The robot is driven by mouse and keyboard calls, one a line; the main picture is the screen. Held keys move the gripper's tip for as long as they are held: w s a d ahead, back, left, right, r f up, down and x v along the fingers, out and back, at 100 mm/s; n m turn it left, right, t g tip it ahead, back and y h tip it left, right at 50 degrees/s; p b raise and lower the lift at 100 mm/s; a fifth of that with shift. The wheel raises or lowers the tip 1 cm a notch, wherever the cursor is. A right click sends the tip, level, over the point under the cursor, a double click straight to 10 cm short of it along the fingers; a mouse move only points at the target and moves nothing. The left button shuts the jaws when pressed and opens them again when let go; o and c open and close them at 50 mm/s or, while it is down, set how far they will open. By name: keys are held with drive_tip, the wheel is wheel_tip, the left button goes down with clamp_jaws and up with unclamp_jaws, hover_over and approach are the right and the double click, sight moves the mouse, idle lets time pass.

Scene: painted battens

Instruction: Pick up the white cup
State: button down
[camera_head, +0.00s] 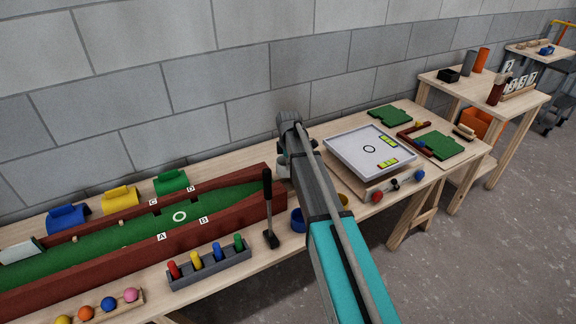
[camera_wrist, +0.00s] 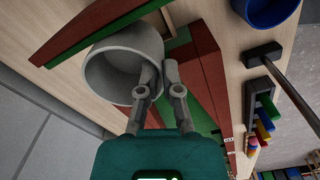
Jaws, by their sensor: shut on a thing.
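The white cup (camera_wrist: 110,72) shows in the wrist view, its open mouth turned toward the camera. My gripper (camera_wrist: 160,72) is shut on the cup's wall at its right side, with one finger at the inside of the rim and the other outside. Whether the cup touches anything beneath it cannot be told.
A green lane (camera_head: 105,242) with dark red battens runs beside a mallet (camera_head: 270,240) and a peg rack (camera_head: 210,269). A blue cup (camera_head: 298,220) stands near my arm; it also shows in the wrist view (camera_wrist: 268,10). A white tray (camera_head: 345,157) lies right.

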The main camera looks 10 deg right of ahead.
drive_tip(key=shift+r+p, duration=3.45)
drive_tip(key=shift+r, duration=0.45)
